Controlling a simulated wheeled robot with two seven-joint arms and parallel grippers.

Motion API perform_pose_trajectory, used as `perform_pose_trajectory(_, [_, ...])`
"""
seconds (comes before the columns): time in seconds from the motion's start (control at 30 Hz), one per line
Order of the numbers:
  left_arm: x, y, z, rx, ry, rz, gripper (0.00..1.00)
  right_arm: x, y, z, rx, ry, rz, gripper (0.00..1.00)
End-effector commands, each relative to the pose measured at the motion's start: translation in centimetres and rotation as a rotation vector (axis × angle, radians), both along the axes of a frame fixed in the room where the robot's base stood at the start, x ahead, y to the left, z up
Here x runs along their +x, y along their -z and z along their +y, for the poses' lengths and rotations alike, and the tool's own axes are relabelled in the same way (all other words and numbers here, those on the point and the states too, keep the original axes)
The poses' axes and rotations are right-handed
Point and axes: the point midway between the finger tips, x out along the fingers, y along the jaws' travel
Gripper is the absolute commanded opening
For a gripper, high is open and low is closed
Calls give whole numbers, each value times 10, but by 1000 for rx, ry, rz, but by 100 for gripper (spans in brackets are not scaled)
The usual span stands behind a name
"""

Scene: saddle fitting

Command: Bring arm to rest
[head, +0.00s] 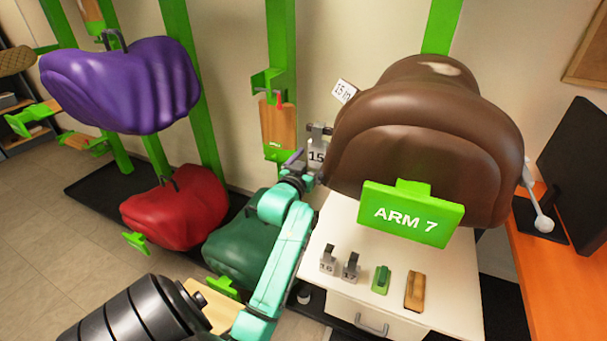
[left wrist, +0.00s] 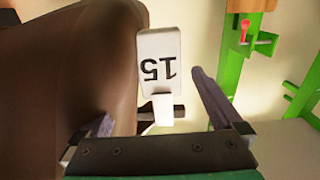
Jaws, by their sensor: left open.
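My left gripper (head: 307,166) is open beside the left edge of the big brown saddle (head: 425,130). A white gauge tag marked 15 (head: 316,154) hangs right by its fingers. In the left wrist view the tag (left wrist: 160,62) shows upside down between the spread fingers of the gripper (left wrist: 155,105). I cannot tell whether a finger touches the tag. The brown saddle (left wrist: 65,90) fills the left of that view, close to one finger. My teal left arm reaches in from below in the head view. My right gripper is not in view.
A green ARM 7 sign (head: 411,213) stands before the saddle. The white cabinet (head: 385,310) carries tags 16 and 17 and two small blocks. Purple (head: 120,85), red (head: 175,208) and green (head: 245,238) saddles are at left. Open floor lies at lower left.

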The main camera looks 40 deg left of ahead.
Motion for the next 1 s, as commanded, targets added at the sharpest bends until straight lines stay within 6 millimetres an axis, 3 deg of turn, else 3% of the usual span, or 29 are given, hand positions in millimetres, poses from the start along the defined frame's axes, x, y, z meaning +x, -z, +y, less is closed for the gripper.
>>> perform_pose_trajectory(0.2, [-55, 4, -20, 1, 0, 3, 100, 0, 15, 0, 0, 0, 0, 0])
perform_pose_trajectory(0.3, [-72, 3, -26, 0, 1, 2, 100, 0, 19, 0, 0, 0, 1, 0])
perform_pose_trajectory(0.63, [-81, 0, -29, 0, 0, 0, 100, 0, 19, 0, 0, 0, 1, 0])
perform_pose_trajectory(0.73, [-78, 10, -31, -5, 7, 18, 100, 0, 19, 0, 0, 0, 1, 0])
perform_pose_trajectory(0.77, [-75, 19, -32, -10, 13, 35, 100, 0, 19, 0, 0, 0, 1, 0])
perform_pose_trajectory(0.87, [-60, 77, -45, -40, 51, 142, 100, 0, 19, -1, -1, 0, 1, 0])
perform_pose_trajectory(1.0, [-54, 203, -80, -88, 132, 370, 100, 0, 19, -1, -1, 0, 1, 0])
